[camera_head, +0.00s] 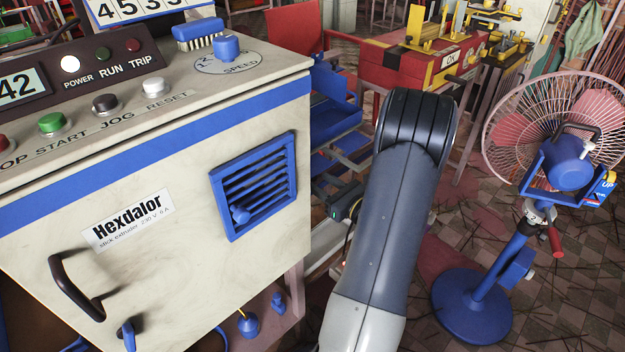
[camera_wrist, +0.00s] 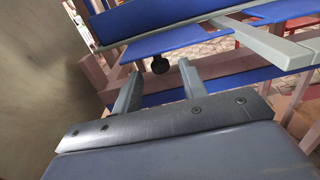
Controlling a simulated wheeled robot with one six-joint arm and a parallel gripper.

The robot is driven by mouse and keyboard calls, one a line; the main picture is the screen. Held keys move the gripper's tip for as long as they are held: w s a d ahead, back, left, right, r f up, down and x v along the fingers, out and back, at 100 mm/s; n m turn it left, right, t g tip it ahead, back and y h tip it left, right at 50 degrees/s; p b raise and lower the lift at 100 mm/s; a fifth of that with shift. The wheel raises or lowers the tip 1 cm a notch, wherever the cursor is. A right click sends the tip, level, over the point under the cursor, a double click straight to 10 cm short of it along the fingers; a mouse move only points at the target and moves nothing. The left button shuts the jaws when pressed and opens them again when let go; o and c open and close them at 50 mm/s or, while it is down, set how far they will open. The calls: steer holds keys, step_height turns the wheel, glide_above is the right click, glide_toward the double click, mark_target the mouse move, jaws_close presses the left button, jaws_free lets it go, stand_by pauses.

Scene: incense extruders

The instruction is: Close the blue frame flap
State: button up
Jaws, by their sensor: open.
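A blue-framed louvre (camera_head: 253,186) is set in the front of the beige extruder cabinet in the head view. Dark gaps show between its slats, and a small blue knob (camera_head: 240,214) sits at its lower left. I cannot tell for sure that this is the flap. My gripper (camera_wrist: 159,71) is open and empty in the wrist view. A small dark round knob (camera_wrist: 160,65) appears between its fingertips, seemingly beyond them. Blue panels (camera_wrist: 165,22) lie ahead of the fingers. In the head view my arm hides the gripper, right of the cabinet.
The beige cabinet (camera_head: 120,270) fills the left, with a dark handle (camera_head: 75,287) on its front. Blue trays (camera_head: 335,105) stand behind my arm. A blue-based pink fan (camera_head: 570,165) stands at right. A red and yellow machine (camera_head: 420,65) is at the back.

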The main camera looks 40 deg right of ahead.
mark_target(313, 176)
steer(key=shift+w+a, duration=0.15)
steer(key=shift+w, duration=1.95)
steer(key=shift+c, duration=0.2)
jaws_close()
steer(key=shift+r, duration=0.1)
